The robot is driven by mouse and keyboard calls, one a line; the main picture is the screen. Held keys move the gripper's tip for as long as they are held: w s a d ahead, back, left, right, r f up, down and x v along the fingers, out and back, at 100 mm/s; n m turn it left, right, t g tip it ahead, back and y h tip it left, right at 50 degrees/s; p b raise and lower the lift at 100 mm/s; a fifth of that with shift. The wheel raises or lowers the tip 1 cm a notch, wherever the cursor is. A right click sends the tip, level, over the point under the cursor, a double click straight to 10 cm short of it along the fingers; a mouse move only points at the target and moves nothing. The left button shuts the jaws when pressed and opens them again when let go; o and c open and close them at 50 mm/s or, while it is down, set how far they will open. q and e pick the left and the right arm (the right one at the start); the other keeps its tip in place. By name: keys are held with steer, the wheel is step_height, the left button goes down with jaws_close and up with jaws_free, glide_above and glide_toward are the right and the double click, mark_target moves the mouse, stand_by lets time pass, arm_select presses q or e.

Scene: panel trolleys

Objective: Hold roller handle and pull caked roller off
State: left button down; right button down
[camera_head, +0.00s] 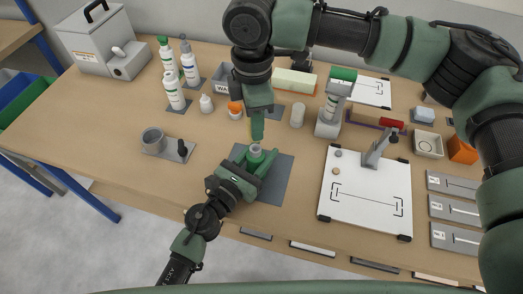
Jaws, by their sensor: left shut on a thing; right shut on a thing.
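My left gripper (252,162) reaches in from the lower left, low over a dark grey mat (278,178). It is shut on the roller handle, which its green fingers mostly hide. My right gripper (257,135) comes down from above, directly over the left one. It is shut on the roller (255,149), of which only a small pale piece shows between the two grippers. The fingers cover the rest, so I cannot tell how far the roller sits on the handle.
A white marked board (366,195) with a grey, red-topped tool (377,150) lies to the right. A green-topped dispenser (329,118) stands behind. The table's front edge is near.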

steer(key=shift+r, duration=1.55)
arm_select(q)
jaws_free()
steer(key=v, duration=1.2)
steer(key=shift+s+f, duration=0.1)
